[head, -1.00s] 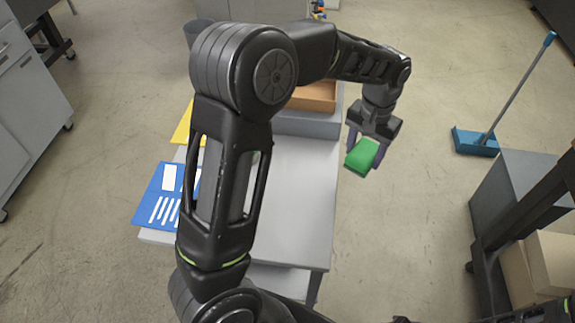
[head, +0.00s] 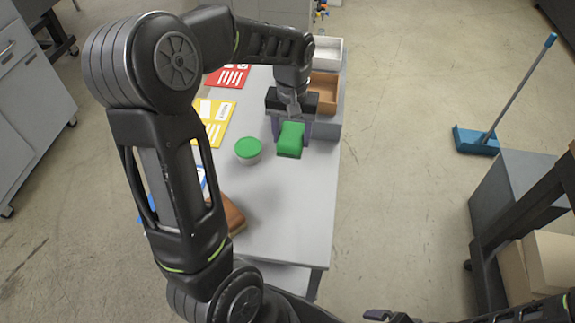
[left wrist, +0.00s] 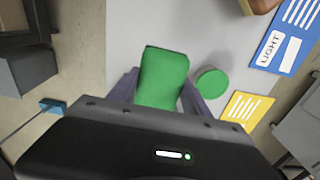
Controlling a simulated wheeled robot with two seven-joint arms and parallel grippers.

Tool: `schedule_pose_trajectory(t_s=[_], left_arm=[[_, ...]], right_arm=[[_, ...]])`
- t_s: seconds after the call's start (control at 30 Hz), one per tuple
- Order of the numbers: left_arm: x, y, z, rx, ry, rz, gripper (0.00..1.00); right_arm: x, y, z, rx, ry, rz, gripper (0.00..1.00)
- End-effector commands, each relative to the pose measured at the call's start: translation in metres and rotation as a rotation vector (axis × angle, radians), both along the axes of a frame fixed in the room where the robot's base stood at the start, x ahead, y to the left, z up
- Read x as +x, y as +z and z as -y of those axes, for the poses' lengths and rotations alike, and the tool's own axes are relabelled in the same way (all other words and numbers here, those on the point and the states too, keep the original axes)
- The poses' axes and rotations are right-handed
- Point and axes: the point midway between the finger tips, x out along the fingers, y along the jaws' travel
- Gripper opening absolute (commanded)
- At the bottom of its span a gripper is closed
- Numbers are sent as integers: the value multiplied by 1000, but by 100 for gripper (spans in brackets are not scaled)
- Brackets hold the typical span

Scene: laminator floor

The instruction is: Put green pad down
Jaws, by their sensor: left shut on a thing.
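The green pad (head: 290,140) is held between the fingers of my left gripper (head: 291,128), over the grey table (head: 290,215). In the left wrist view the pad (left wrist: 162,78) stands between the two purple-grey fingers (left wrist: 160,90). I cannot tell whether its underside touches the table. A round tub with a green lid (head: 248,149) stands just left of the pad, apart from it. It also shows in the left wrist view (left wrist: 212,82).
Orange (head: 323,93) and white (head: 328,50) bins stand at the table's far right. Red (head: 232,77), yellow (head: 214,118) and blue cards lie along the left edge. A brown object (head: 233,215) is partly behind my arm. The table's near right is clear.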

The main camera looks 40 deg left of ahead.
Motion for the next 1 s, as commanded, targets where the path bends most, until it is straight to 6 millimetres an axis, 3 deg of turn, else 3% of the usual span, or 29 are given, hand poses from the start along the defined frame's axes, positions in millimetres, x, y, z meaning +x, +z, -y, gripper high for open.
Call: schedule_pose_trajectory(t_s=[0.1,0.43,0.8,1.0], left_arm=[[-7,2,-8,2,29,0,9],[-7,-1,-8,2,28,-1,9],[-7,-56,-7,1,27,-4,9],[-6,-61,-7,2,27,0,9]], right_arm=[[0,1,0,-1,-1,-1,100],[0,1,0,-1,-1,-1,100],[-2,10,1,-2,-1,-4,100],[-2,9,1,-3,-2,-4,100]])
